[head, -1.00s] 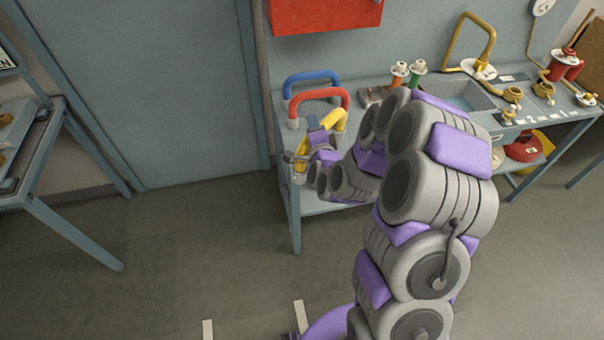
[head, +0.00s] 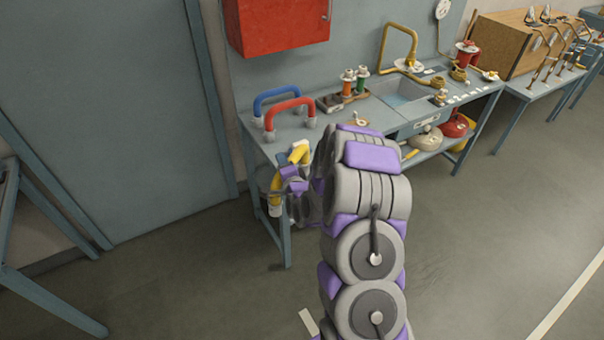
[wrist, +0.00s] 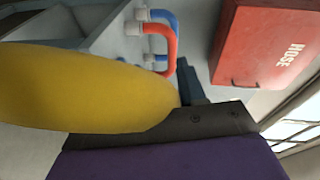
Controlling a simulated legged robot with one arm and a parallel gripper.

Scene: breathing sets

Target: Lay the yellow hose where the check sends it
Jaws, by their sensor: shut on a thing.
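My gripper (head: 288,182) is shut on the yellow hose (head: 299,153), a curved tube with pale end fittings. It holds the hose at the front left edge of the bench, with the lower end hanging in front of the bench leg. In the wrist view the yellow hose (wrist: 80,90) fills the left, against a dark finger edge. A red hose (head: 290,106) and a blue hose (head: 288,90) stand as arches on the bench's left end, apart from the yellow one. A red box (head: 280,22) hangs on the wall; in the wrist view it reads HOSE (wrist: 265,45).
A gauge (head: 443,9) is on the wall. Red and pale round items sit on the lower shelf. Floor at right is clear.

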